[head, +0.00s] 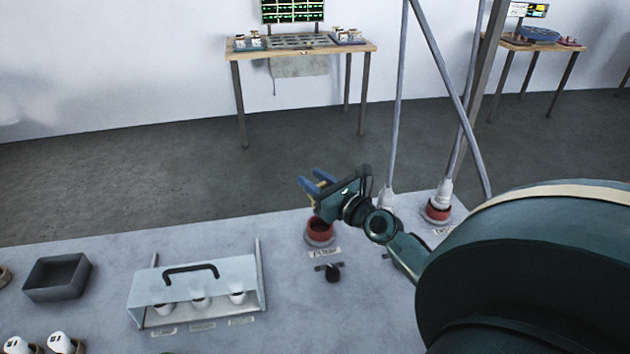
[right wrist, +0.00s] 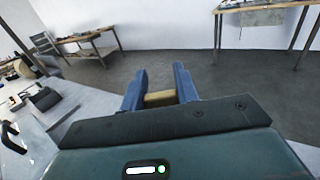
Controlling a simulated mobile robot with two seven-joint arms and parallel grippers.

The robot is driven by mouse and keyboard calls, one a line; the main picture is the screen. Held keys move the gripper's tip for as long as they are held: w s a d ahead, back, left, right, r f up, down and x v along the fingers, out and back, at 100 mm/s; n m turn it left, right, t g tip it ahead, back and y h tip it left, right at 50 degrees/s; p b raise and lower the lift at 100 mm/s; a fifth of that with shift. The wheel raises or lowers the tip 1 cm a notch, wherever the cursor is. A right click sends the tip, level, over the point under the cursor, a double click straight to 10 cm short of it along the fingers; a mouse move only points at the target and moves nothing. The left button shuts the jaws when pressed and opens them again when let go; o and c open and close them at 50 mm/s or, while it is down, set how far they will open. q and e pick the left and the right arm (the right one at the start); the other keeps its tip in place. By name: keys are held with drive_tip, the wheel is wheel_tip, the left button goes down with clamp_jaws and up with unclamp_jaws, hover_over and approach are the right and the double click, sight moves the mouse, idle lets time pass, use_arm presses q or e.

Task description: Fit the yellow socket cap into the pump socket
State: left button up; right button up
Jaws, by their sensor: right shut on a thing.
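My right gripper (head: 312,184) has blue fingers and is shut on the yellow socket cap (head: 318,196). In the right wrist view the cap (right wrist: 160,98) shows as a tan-yellow piece between the two fingers (right wrist: 159,88). The gripper is above the red pump socket (head: 320,232), a round ring on the grey bench; the cap looks apart from it. I cannot tell the exact height of the cap over the socket. A label and a dark knob (head: 333,273) are in front of the socket. My left gripper is not in view.
A clear-fronted case with a black handle (head: 191,271) holds white pieces on the bench. A dark grey open box (head: 57,276) is to its left. Another red socket (head: 437,211) with a pipe is at right. Wooden tables (head: 300,48) stand beyond the bench.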

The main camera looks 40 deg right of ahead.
drive_tip(key=shift+f+b, duration=0.55)
drive_tip(key=shift+f, duration=0.05)
drive_tip(key=shift+f+b, duration=0.65)
drive_tip(key=shift+f, duration=0.1)
wheel_tip(320, 180, down, 2)
drive_tip(key=shift+f+b, duration=0.15)
drive_tip(key=shift+b, duration=0.9)
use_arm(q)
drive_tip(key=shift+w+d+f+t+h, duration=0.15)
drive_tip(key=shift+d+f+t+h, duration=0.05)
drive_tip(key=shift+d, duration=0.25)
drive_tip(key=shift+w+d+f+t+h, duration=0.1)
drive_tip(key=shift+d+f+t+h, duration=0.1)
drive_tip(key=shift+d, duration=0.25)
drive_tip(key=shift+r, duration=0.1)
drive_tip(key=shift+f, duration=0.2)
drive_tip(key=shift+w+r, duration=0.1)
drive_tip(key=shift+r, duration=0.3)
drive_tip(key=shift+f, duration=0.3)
use_arm(e)
drive_tip(key=shift+f, duration=0.3)
